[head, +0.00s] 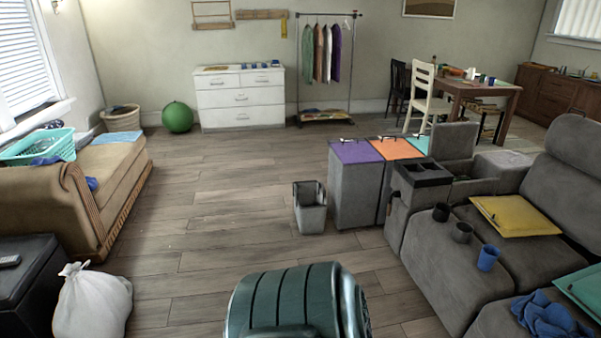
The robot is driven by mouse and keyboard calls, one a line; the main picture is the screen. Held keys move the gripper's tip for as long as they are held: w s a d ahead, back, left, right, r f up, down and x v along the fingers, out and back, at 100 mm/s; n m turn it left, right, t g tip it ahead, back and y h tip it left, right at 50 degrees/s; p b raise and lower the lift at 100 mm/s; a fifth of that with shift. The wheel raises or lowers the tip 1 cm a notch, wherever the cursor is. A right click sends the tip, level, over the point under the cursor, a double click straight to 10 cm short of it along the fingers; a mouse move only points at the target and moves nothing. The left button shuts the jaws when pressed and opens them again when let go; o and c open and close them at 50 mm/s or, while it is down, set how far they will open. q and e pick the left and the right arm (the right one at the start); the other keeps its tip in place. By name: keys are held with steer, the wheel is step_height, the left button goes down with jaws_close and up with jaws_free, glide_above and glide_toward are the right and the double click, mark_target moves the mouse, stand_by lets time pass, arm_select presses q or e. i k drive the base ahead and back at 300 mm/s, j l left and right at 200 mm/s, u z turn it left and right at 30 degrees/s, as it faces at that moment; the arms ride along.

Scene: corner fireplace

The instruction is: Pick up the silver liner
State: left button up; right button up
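A grey, open-topped bin (311,214) stands upright on the wood floor, left of a grey box with a purple lid. Its inside is dark. Its tapered sides look silver-grey, but I cannot tell whether this is the silver liner itself or a bin with a liner in it. No other thing clearly reads as a silver liner. Neither of my grippers is in view.
Lidded boxes (357,187) and a grey sofa (445,265) stand right of the bin. A white bag (92,303) sits at the lower left by a dark cabinet (28,285). A tan bench (115,165) is at left. The middle floor is clear.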

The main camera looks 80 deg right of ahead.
mark_target(462, 233)
steer(key=z, duration=3.85)
